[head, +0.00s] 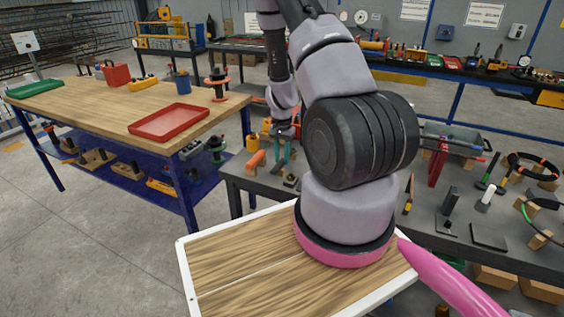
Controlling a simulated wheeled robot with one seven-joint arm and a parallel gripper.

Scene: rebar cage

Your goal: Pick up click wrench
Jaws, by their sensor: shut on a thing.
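My arm rises in the middle of the head view and its far part hangs down over the grey workbench (464,247). My gripper (283,146) is small and partly dark at the end of that part, low over the bench's far left end. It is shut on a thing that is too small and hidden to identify. Teal parts show at the fingertips, and I cannot tell whether they are fingers or the held thing. An orange-handled tool (256,160) is just left of the gripper. I cannot pick out the click wrench with certainty.
The wooden table (90,103) at left bears a red tray (168,122). Several tools and a red stand (438,162) crowd the grey bench right of my arm. My white-rimmed wooden deck is clear. Open floor (80,235) lies at lower left.

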